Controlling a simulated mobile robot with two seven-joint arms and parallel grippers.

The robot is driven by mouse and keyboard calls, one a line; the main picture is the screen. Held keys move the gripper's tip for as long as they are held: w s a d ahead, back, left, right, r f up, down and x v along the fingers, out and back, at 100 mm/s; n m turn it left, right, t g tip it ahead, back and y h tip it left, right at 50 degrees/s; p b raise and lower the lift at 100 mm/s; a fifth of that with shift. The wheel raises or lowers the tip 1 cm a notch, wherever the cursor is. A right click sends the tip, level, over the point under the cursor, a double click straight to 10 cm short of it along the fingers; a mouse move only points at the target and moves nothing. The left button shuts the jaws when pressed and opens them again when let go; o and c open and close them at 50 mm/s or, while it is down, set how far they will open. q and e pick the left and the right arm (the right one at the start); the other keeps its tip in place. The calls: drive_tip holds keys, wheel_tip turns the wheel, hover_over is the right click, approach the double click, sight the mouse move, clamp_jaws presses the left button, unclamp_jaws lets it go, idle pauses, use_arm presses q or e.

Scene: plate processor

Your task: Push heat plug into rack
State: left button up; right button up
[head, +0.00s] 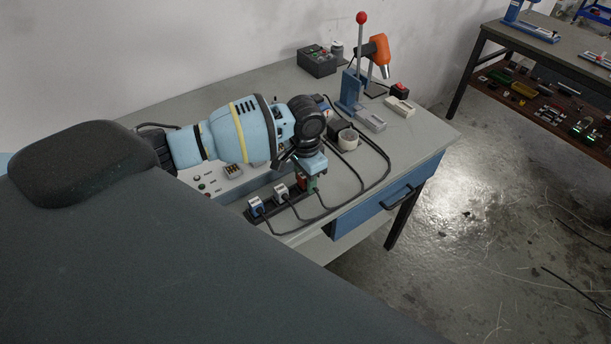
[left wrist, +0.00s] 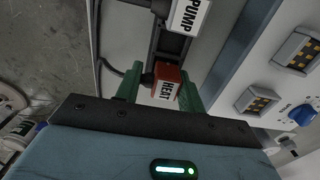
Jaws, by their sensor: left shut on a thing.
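The red heat plug (left wrist: 168,76), with a white HEAT label, sits between the green fingers of my left gripper (left wrist: 158,94) in the left wrist view. In the head view the left gripper (head: 311,184) points down at the table, shut on the red heat plug (head: 302,181), which is partly hidden. The dark rack (head: 262,215) runs along the table below; it also shows in the left wrist view (left wrist: 168,46). The heat plug is in line with the rack, at its far end. How deep it sits I cannot tell. My right gripper is out of view.
A white PUMP plug (left wrist: 188,16) stands in the rack beside the heat plug. Two white plugs (head: 256,206) (head: 281,190) with black cables show in the head view. A control panel (head: 213,184) lies behind them. A blue lever press (head: 351,92) stands at the back.

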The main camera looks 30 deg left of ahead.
use_arm(q)
drive_tip(key=shift+f, duration=0.25)
drive_tip(key=o, duration=1.1)
drive_tip(key=shift+r, duration=0.25)
wheel_tip(320, 180, up, 7)
drive_tip(key=shift+r+p, duration=0.2)
drive_tip(key=shift+p, duration=0.1)
